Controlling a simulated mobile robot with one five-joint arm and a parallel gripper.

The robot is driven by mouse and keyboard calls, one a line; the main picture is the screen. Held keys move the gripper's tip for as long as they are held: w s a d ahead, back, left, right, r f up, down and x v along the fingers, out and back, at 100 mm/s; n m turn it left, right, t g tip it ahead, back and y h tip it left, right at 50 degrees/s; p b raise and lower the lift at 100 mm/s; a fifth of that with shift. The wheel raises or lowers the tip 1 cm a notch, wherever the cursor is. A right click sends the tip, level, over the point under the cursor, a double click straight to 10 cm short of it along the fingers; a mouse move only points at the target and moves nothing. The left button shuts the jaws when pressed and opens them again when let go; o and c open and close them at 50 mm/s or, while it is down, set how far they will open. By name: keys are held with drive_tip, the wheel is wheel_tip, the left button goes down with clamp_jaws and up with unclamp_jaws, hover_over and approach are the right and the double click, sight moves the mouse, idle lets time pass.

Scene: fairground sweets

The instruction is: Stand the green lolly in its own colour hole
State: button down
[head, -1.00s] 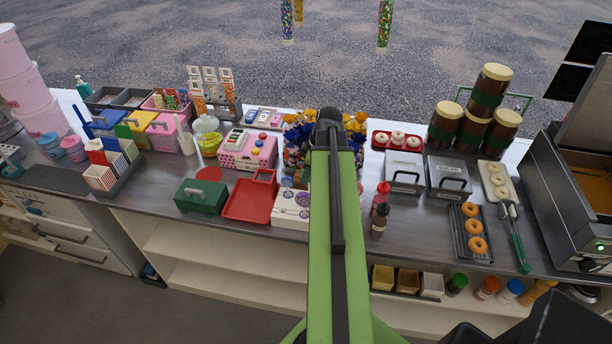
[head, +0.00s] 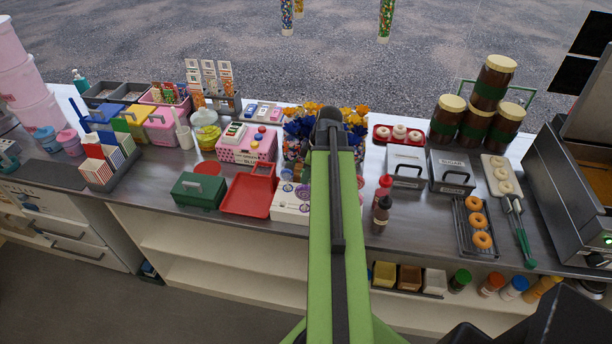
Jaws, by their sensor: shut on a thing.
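No green lolly can be made out in the head view. My green arm runs up the middle of the picture and hides what lies behind it. My gripper is not visible, so what it holds cannot be seen. A white box (head: 289,212) with coloured round marks stands on the counter just left of my arm. Small purple and bluish round things show at its top. Its right side is hidden by the arm, and I cannot tell which colour holes it has.
A red tray (head: 247,196), a green box (head: 199,190) and a pink box (head: 240,150) stand left of the white box. Blue and orange flowers (head: 300,125) stand behind.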

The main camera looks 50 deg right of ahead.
drive_tip(key=c, duration=1.3)
unclamp_jaws()
drive_tip(key=o, duration=0.6)
drive_tip(key=shift+w, duration=0.1)
wheel_tip(320, 180, up, 9)
drive_tip(key=p, duration=0.9)
drive_tip(key=shift+r, duration=0.2)
drive_tip(key=shift+f, duration=0.15)
